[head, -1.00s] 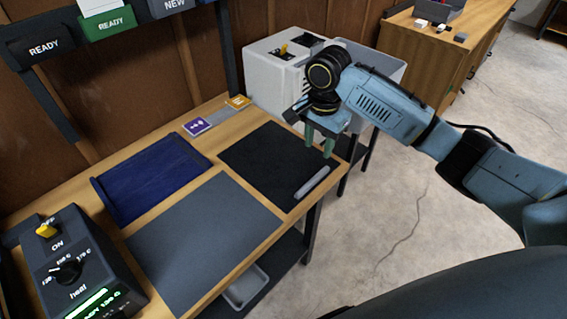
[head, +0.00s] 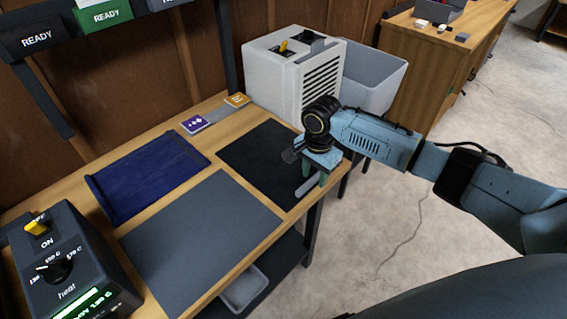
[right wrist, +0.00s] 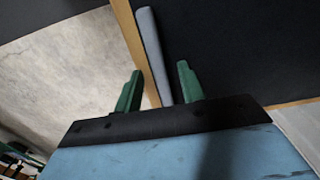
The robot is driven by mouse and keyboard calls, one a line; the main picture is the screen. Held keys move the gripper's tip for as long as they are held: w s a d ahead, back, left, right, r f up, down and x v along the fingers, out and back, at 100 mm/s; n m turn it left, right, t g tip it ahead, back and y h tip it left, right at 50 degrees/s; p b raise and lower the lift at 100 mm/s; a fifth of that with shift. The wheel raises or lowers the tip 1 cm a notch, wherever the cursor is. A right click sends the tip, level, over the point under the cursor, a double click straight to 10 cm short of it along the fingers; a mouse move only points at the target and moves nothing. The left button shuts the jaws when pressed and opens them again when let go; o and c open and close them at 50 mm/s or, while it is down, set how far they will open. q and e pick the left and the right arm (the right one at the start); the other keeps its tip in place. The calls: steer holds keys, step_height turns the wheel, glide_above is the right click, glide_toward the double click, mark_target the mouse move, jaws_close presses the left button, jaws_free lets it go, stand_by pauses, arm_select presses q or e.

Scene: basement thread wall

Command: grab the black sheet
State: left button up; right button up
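The black sheet (head: 258,160) lies flat on the wooden workbench, at its right end. A light grey bar (head: 307,186) runs along the sheet's right edge, near the bench edge. My right gripper (head: 313,178) is over this edge, pointing down, and partly covers the sheet's right corner. In the right wrist view, its green fingers (right wrist: 158,82) are apart. The grey bar (right wrist: 153,52) shows between them, with the black sheet (right wrist: 235,45) to its right. I cannot tell whether the fingers touch the bar. My left gripper is not in view.
A grey mat (head: 200,240) and a dark blue sheet (head: 150,178) lie left of the black sheet. A heat control box (head: 75,265) stands at the left front. A white machine (head: 290,75) and grey bin (head: 370,80) stand behind. Floor is open at right.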

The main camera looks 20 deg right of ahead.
steer(key=shift+f, duration=0.15)
jaws_close()
